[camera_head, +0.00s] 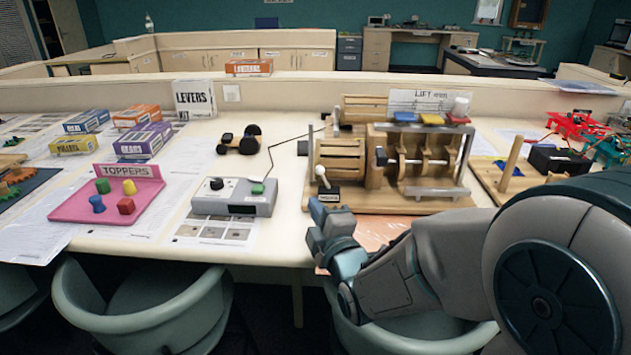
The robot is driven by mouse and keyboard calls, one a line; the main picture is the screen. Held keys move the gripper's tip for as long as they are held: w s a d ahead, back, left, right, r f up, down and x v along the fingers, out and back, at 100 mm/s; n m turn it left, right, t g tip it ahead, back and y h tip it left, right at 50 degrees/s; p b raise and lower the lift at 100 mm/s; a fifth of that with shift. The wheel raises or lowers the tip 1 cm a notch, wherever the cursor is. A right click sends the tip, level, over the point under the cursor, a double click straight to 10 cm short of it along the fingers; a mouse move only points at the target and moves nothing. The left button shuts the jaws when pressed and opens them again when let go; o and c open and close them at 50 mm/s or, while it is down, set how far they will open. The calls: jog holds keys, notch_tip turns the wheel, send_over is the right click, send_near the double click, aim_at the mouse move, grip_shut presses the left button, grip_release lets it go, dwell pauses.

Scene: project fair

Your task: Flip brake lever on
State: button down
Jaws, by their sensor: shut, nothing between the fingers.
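The brake lever (322,177) is a short stick with a pale round knob on a dark base with a small label. It stands at the front left corner of a wooden lift machine (398,165). The stick tilts to the left in the picture. My gripper (318,212) is just below and in front of the lever base, at the table's front edge. It is shut and empty. It looks apart from the lever, though the exact gap is hard to tell. My arm reaches in from the right and hides part of the table front.
A grey control box (234,197) with a knob and green button stands left of the lever. A pink toppers tray (108,200) is further left. A LEVERS box (194,99) stands behind. Green chairs (150,310) sit below the table edge. Red and green models (577,125) are at right.

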aim_at(323, 178)
jog(key=w+p, duration=0.3)
jog(key=w, duration=0.8)
jog(key=shift+w+a, duration=0.3)
jog(key=shift+b, duration=0.7)
